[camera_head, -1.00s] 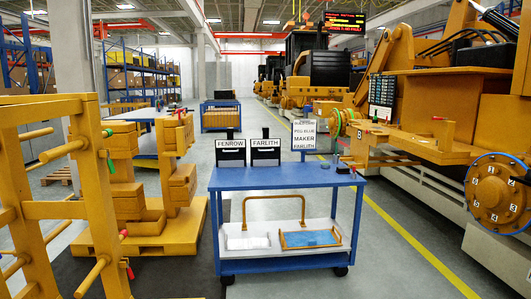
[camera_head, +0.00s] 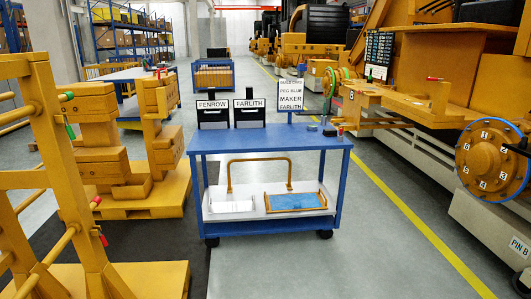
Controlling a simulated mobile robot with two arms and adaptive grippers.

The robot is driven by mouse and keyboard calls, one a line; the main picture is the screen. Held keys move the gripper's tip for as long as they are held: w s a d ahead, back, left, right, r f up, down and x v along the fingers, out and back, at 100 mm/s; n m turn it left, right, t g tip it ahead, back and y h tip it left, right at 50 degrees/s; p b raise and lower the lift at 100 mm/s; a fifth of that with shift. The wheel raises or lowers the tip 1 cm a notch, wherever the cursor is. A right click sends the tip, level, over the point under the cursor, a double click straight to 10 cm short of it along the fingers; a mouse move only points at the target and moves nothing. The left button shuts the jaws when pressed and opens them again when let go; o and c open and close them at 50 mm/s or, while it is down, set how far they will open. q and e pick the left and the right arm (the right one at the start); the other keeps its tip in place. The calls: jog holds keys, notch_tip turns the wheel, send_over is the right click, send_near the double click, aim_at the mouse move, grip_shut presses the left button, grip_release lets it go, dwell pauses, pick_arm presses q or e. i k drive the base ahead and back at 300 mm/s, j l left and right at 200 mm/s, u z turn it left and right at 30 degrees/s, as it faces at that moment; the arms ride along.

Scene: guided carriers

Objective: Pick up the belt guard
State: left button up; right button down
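No part is labelled as the belt guard, and I cannot tell for certain which one it is. A thin yellow hoop (camera_head: 229,176) stands up from a white tray (camera_head: 246,211) on the lower shelf of a blue cart (camera_head: 202,143). In the same tray, a yellow-framed blue panel (camera_head: 296,200) lies at the right and a white item (camera_head: 231,205) lies at the left. Neither of my grippers is in view.
Signs reading FENROW (camera_head: 212,105) and FARLITH (camera_head: 249,103) and a text board (camera_head: 291,95) stand on the cart's top. A yellow rack (camera_head: 60,150) and a loaded pallet (camera_head: 150,203) are at left. A yellow machine (camera_head: 440,95) is at right. Floor before the cart is clear.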

aim_at(250, 108)
jog(key=i+l+z, duration=0.1)
jog(key=i, duration=0.7)
jog(key=i+l+z, duration=0.15)
jog(key=i, duration=0.7)
jog(key=l, duration=0.1)
